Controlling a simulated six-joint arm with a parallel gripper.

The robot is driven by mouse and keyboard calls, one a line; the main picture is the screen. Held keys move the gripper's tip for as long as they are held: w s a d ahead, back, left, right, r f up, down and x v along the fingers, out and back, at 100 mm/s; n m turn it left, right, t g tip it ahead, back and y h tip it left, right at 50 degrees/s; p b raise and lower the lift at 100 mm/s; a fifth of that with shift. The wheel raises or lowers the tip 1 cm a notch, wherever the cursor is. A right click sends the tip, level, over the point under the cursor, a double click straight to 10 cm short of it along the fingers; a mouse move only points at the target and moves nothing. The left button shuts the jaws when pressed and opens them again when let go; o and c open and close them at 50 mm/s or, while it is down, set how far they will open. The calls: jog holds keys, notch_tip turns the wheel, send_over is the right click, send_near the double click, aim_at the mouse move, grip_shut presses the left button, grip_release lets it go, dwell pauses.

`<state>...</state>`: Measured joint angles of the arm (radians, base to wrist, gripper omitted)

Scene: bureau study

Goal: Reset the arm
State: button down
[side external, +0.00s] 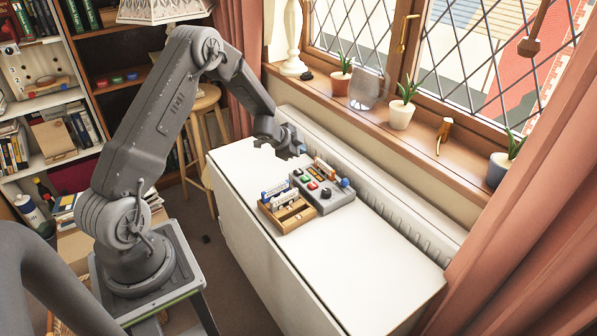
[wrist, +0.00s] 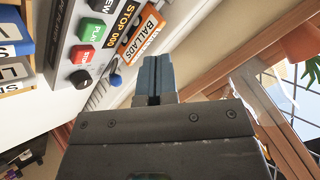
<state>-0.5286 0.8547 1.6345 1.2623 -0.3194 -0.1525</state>
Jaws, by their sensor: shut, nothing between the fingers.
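My grey arm reaches over the white table (side external: 350,256) from the left. My gripper (side external: 298,150) hangs above the far end of the table, close behind a grey button box. In the wrist view my gripper (wrist: 155,75) has its two blue-grey fingers together, with nothing between them. The button box (side external: 334,199) stands apart from my fingers, with green and red buttons and a dark knob on top. In the wrist view the box (wrist: 72,45) shows a green button marked PLAY, a red button and an orange BALLADS label.
A wooden tray (side external: 290,222) with labelled blocks sits against the button box. A windowsill (side external: 430,140) with potted plants and a glass jar runs along the right. A wooden stool (side external: 207,100) stands behind the table. The near table half is clear.

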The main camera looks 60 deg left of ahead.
jog(key=s+d+r+n+y, duration=0.1)
jog(key=s+d+r+n, duration=0.15)
jog(key=r, duration=0.45)
jog(key=s+d+r+n+g+y, duration=0.1)
jog(key=s+d+r, duration=0.1)
jog(key=d+r, duration=0.35)
jog(key=s+d+r+n+y, duration=0.1)
jog(key=s+d+r, duration=0.1)
jog(key=r, duration=0.7)
jog(key=s+d+r+n+g+h, duration=0.1)
jog(key=s+d+r+h, duration=0.1)
jog(key=s+d, duration=0.6)
jog(key=s+d+r+n+g+h, duration=0.1)
jog(key=s+d+r+n+h, duration=0.1)
jog(key=s+d, duration=0.7)
jog(key=s+r, duration=0.1)
jog(key=s, duration=0.6)
jog(key=shift+r+g, duration=0.15)
jog(key=shift+g, duration=0.15)
